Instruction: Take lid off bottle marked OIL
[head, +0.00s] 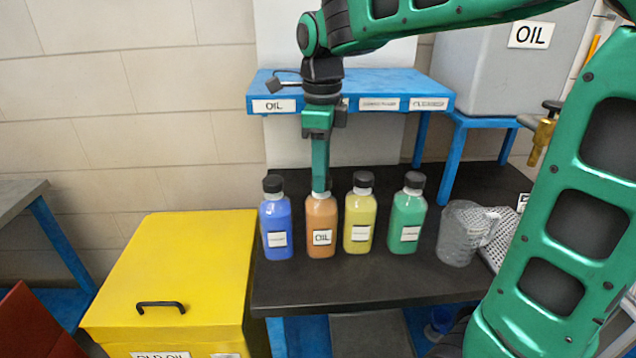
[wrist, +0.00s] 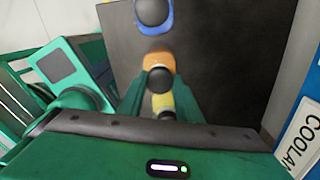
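The orange bottle marked OIL (head: 321,238) stands upright on the dark bench, second from the left in a row of bottles. My gripper (head: 320,185) points straight down over its top and hides most of its lid in the head view. In the wrist view, the orange bottle (wrist: 157,60) shows its round black lid (wrist: 160,79) between my green fingers, which are apart. The lid appears to be on the bottle. I cannot tell whether the fingers touch or grip the lid.
A blue bottle (head: 276,228) stands close on the left; yellow (head: 359,222) and green (head: 406,222) bottles stand to the right, all black-lidded. A clear jug (head: 459,235) is farther right. A blue shelf (head: 390,88) is behind. A yellow bin (head: 190,265) stands left of the bench.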

